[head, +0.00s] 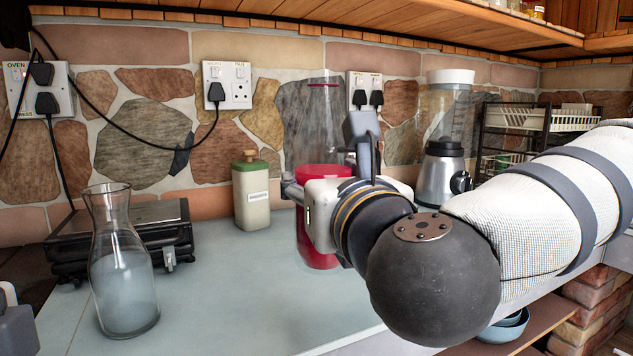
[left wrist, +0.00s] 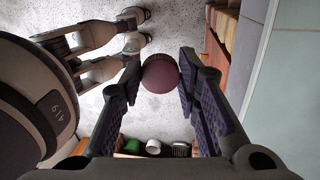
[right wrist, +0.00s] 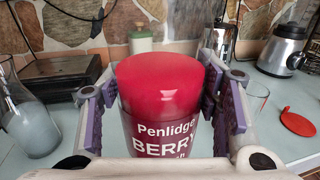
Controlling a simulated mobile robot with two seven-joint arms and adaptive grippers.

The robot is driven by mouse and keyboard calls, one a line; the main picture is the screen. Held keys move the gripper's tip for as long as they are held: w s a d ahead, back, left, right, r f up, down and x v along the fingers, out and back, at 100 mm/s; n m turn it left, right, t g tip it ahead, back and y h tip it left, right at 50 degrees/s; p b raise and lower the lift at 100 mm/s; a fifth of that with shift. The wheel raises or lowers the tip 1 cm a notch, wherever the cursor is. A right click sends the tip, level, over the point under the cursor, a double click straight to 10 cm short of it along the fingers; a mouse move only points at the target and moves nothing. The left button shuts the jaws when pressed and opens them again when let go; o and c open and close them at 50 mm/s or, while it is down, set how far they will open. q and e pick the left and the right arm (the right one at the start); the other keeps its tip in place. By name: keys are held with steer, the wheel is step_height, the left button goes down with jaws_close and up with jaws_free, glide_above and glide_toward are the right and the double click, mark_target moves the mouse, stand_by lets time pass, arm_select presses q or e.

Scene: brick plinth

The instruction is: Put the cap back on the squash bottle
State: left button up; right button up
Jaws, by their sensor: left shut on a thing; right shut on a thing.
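The squash bottle (head: 318,251) is clear, with red liquid in its lower part, and stands upright on the counter. Its label reads "Penlidge BERRY" in the right wrist view (right wrist: 165,140). Its tall clear upper part shows in the head view, with no cap visible on top. My right gripper (head: 300,190) is shut around the bottle's body, one finger on each side. My left gripper (left wrist: 160,78) is shut on a round dark-red cap (left wrist: 160,74), held at the fingertips over the floor, beside the counter edge. In the head view only a bit of the left arm shows, at lower left.
A glass carafe (head: 125,290) stands at the front left, before black scales (head: 120,240). A cream canister (head: 251,200) and a blender (head: 445,150) stand behind. A flat red thing (right wrist: 298,122) lies right of the bottle. The middle-front counter (head: 230,300) is clear.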

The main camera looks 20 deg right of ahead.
arm_select(q)
steer(key=shift+r, duration=0.15)
arm_select(e)
steer(key=shift+s+r, duration=0.25)
steer(key=shift+s, duration=0.1)
arm_select(q)
steer(key=shift+s, duration=0.1)
stand_by(0.4)
